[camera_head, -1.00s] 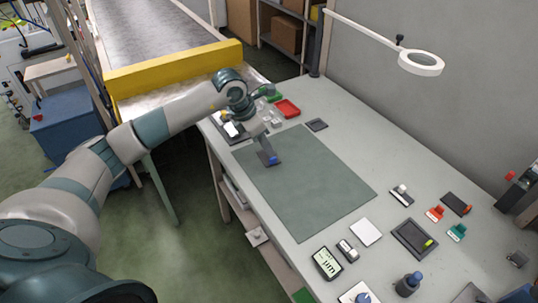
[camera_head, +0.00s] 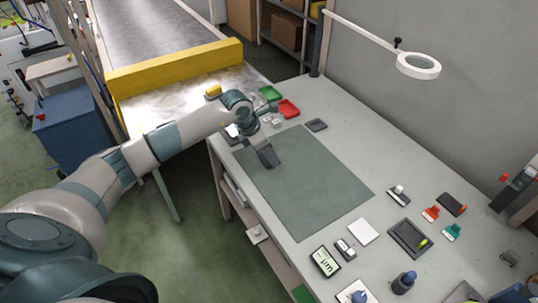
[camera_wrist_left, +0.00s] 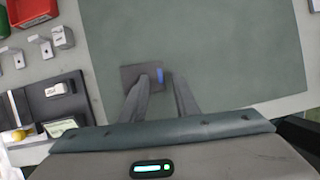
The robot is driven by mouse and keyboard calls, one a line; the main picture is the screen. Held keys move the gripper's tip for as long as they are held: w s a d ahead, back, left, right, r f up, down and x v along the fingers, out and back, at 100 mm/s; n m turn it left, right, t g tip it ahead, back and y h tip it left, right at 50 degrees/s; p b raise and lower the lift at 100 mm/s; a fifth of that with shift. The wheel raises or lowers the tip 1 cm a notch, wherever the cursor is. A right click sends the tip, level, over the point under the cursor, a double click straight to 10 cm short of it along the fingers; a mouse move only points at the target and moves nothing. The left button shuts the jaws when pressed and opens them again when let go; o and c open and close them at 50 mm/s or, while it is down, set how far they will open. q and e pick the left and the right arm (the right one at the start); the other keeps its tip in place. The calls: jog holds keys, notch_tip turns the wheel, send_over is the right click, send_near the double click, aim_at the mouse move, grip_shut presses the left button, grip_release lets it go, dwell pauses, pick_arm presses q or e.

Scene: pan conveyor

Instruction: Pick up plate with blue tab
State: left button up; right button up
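The plate with the blue tab shows in the left wrist view as a dark grey square plate (camera_wrist_left: 130,76) lying on the green mat, its blue tab (camera_wrist_left: 160,76) at its right edge. My left gripper (camera_wrist_left: 157,77) is open, its two fingertips on either side of the blue tab, one over the plate and one over the mat. Whether the fingers touch the tab cannot be told. In the head view the left gripper (camera_head: 269,160) points down at the mat's far left part and hides the tab. My right gripper is not in view.
The green mat (camera_head: 305,190) is otherwise clear. Red (camera_head: 288,109) and green (camera_head: 269,94) bins stand beyond the gripper. A dark tray (camera_head: 408,237) and several small parts lie on the right. A lamp (camera_head: 418,66) overhangs the back. A yellow barrier (camera_head: 175,67) crosses the conveyor.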

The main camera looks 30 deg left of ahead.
pick_arm(q)
jog(key=shift+x, duration=0.8)
jog(key=shift+c, duration=0.7)
grip_shut()
jog(key=shift+r, duration=0.1)
